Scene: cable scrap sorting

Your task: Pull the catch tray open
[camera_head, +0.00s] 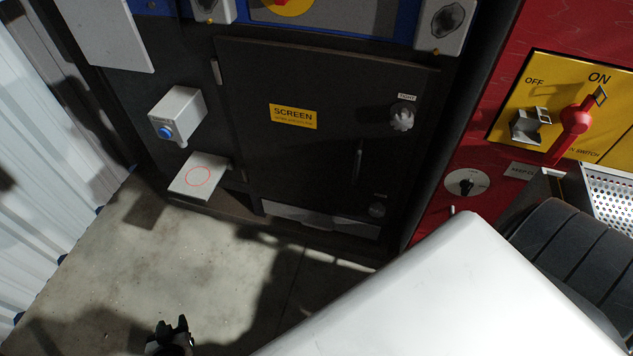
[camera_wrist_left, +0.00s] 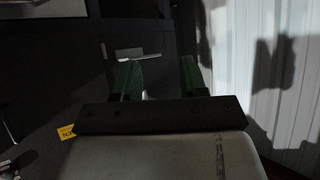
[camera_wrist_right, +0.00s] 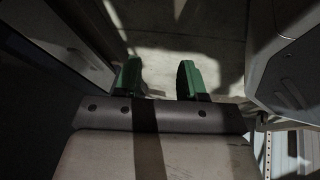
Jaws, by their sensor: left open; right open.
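The catch tray (camera_head: 320,219) looks to be the low, pale grey front under the dark screen door (camera_head: 320,150), near the floor. It appears closed, flush with the machine's bottom edge. My left gripper (camera_head: 172,330) is at the bottom of the head view, in front of the machine and apart from the tray. In the left wrist view its green-padded fingers (camera_wrist_left: 160,80) are open and empty, with the dark machine front beyond. My right gripper is not visible in the head view. In the right wrist view its fingers (camera_wrist_right: 159,80) are open and empty above the floor.
A pale box with a blue button (camera_head: 177,115) and a pale block with a red circle (camera_head: 200,176) stick out left of the door. A red switch cabinet (camera_head: 470,150) stands right. A large white surface (camera_head: 470,290) covers the lower right. Concrete floor (camera_head: 130,260) is clear.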

